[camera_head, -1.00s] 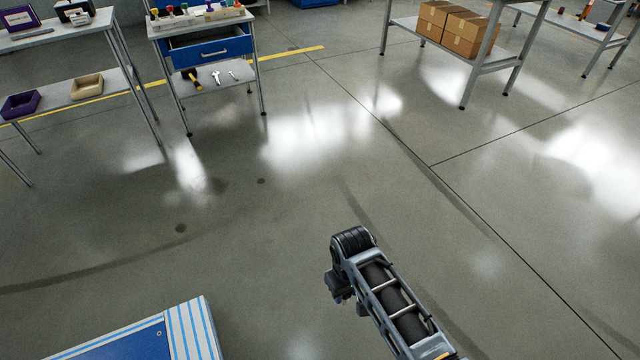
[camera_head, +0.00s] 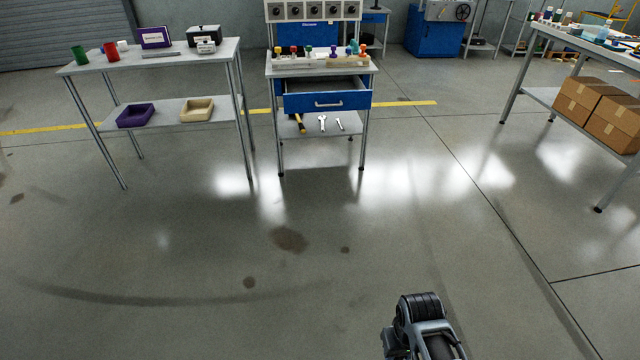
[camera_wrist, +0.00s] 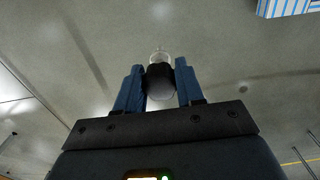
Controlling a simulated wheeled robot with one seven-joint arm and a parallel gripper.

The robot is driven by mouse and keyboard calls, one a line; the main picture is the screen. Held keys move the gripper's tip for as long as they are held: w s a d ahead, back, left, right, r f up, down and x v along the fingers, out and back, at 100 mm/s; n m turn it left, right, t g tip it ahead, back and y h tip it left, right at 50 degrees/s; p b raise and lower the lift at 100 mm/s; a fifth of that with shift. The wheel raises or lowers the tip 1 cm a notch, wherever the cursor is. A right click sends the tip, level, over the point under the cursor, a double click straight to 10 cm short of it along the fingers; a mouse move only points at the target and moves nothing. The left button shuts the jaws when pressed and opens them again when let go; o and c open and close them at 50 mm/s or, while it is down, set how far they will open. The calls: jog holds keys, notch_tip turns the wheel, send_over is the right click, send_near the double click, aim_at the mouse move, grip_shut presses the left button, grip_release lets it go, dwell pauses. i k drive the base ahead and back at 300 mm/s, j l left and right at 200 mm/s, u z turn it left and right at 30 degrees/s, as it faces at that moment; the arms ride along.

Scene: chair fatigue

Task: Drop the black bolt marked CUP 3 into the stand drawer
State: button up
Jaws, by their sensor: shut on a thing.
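In the wrist view my gripper (camera_wrist: 160,82) has its two blue fingers closed on a small black piece (camera_wrist: 161,72), with a pale, glassy-looking part above it. Its marking cannot be read. In the head view the stand (camera_head: 272,69) is at the upper middle, well ahead across the floor. Its blue drawer (camera_head: 327,101) is pulled open, with the dark inside partly showing behind the front panel. In the head view only part of my arm shows at the bottom right; the gripper is out of that view.
A grey table (camera_head: 215,52) left of the stand carries cups and boxes, with a purple tray (camera_head: 136,115) and a beige tray (camera_head: 197,110) on its lower shelf. Tools lie on the stand's lower shelf. The floor between is clear.

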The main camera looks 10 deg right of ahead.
aim_at(324, 89)
jog(key=i, duration=1.6)
